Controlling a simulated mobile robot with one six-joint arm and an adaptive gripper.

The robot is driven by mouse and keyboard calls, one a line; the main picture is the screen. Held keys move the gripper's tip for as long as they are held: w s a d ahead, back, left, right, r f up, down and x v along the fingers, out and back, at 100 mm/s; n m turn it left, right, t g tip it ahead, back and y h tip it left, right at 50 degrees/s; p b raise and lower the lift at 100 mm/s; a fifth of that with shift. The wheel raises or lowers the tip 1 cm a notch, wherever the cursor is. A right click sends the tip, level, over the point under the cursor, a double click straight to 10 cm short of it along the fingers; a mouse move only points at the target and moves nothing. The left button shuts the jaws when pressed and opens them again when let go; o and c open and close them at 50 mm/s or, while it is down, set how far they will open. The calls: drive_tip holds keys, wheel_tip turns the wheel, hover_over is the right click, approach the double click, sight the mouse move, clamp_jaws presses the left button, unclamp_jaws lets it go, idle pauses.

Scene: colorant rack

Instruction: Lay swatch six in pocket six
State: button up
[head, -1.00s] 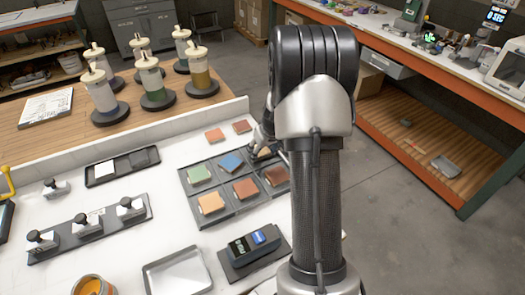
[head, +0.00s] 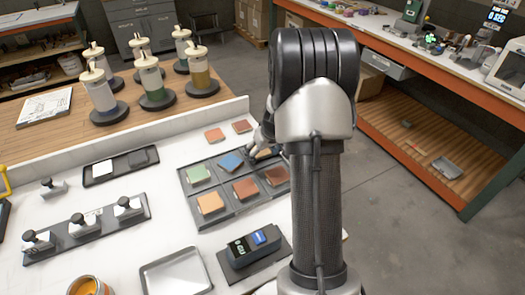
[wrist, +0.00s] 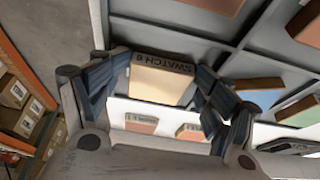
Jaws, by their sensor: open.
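Swatch six (wrist: 160,84) is a tan tile with "SWATCH 6" along its dark edge in the wrist view. It appears to lie in the back right pocket of the dark grey swatch tray (head: 237,211); the pocket number is not visible. In the head view swatch six (head: 265,153) shows as a tan patch, partly hidden by my gripper (head: 264,138). In the wrist view my gripper (wrist: 163,72) is open, with one finger on each side of swatch six. Whether the fingers touch it is unclear.
Green (head: 199,174), blue (head: 230,161), orange (head: 210,203), red-orange (head: 245,188) and brown (head: 276,176) tiles lie in the other pockets. Two reddish tiles (head: 214,134) lie on the white table behind the tray. A handheld meter (head: 253,248) stands in front.

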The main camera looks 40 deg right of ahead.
drive_tip(key=shift+s+a+f, duration=0.15)
drive_tip(key=shift+s+f, duration=0.05)
drive_tip(key=shift+s, duration=0.05)
drive_tip(key=shift+r+p, duration=0.6)
drive_tip(key=shift+p, duration=0.15)
drive_tip(key=d+p+v, duration=0.1)
drive_tip(key=p+v, duration=0.2)
drive_tip(key=v, duration=0.9)
drive_tip(key=a+r+n, duration=0.1)
drive_tip(key=a+r, duration=0.7)
drive_tip(key=a, duration=0.3)
drive_tip(key=s+a+r+n+y, duration=0.1)
drive_tip(key=s+a+r, duration=0.2)
drive_tip(key=s+a, duration=0.4)
drive_tip(key=s+a+r, duration=0.4)
drive_tip(key=s+a, duration=0.1)
drive_tip(key=a, duration=0.4)
drive_tip(key=s+a, duration=0.3)
drive_tip(key=s, duration=0.5)
drive_tip(key=shift+s+a+f+n, duration=0.25)
drive_tip(key=shift+s+f+n, duration=0.05)
drive_tip(key=shift+s+f, duration=0.1)
drive_tip(key=shift+c, duration=0.3)
